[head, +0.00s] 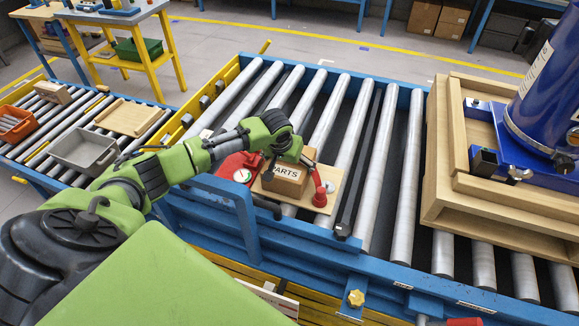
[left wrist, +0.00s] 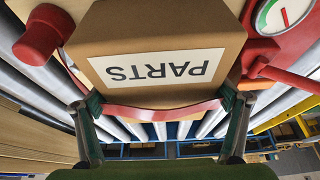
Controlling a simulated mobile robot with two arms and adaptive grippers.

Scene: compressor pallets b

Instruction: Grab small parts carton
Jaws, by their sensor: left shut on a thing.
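The small parts carton (head: 287,184) is a brown box with a white PARTS label, on a light wooden board (head: 326,178) over the conveyor rollers. My left gripper (head: 296,158) is at the carton, shut on it. In the left wrist view the carton (left wrist: 205,32) fills the upper middle, its label upside down. The fingers of my left gripper (left wrist: 163,108) stand at its two lower sides, and a curved red strip (left wrist: 160,113) runs between them. The far side of the carton is hidden by the gripper in the head view. My right gripper is not in view.
A red part with a gauge (head: 241,176) stands close left of the carton, and a red handle-like part (head: 320,194) close right. A wooden crate (head: 448,152) with a blue machine is at the right. Bare rollers (head: 351,125) lie between. A grey bin (head: 83,151) is at the left.

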